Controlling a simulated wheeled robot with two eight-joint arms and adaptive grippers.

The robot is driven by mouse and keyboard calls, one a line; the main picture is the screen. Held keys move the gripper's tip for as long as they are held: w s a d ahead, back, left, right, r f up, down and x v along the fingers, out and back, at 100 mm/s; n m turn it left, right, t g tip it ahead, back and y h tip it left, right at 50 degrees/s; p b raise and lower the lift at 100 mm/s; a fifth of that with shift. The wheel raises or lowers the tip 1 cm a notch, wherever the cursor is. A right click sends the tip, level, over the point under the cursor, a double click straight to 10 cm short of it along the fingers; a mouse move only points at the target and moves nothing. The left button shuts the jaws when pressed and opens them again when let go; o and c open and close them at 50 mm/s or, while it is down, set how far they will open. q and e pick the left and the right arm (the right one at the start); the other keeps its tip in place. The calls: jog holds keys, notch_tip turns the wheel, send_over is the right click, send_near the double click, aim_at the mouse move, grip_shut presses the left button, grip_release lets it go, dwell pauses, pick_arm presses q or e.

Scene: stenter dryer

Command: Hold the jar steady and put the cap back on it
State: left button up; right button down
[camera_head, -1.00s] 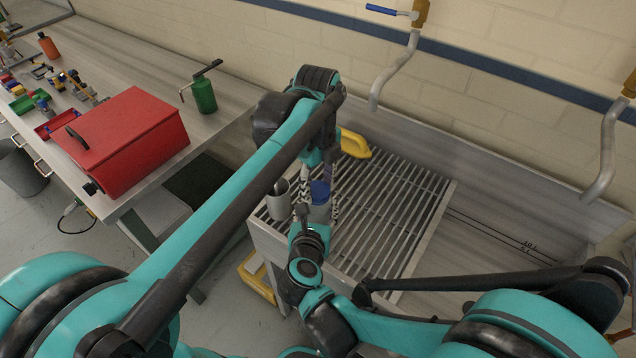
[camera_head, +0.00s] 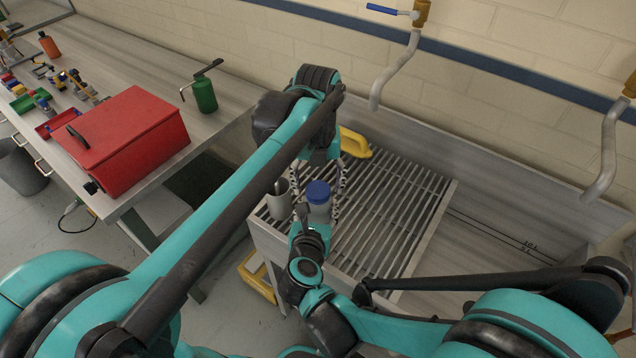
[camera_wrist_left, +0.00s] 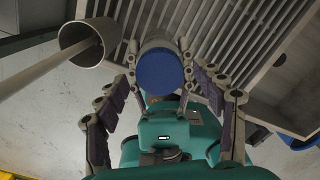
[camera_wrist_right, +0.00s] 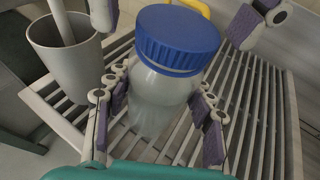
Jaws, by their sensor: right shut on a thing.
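The translucent jar (camera_wrist_right: 155,100) stands upright on a slatted rack. Its ridged blue cap (camera_head: 318,192) sits level on the jar's mouth; it also shows in the right wrist view (camera_wrist_right: 178,38) and from above in the left wrist view (camera_wrist_left: 160,70). My right gripper (camera_wrist_right: 162,105) is shut on the jar's body, with a finger on each side. My left gripper (camera_head: 317,198) reaches down from above with its fingers spread on both sides of the cap, apart from it and empty. Its fingers also show at the top of the right wrist view.
A grey cup (camera_wrist_right: 65,55) with a rod in it stands close to the left of the jar. A yellow object (camera_head: 355,142) lies behind on the slatted rack (camera_head: 400,205). A red box (camera_head: 130,140) and green canister (camera_head: 204,95) are on the left bench.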

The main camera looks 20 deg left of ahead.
pick_arm(q)
jog(key=shift+r, duration=2.25)
jog(key=shift+c, duration=0.5)
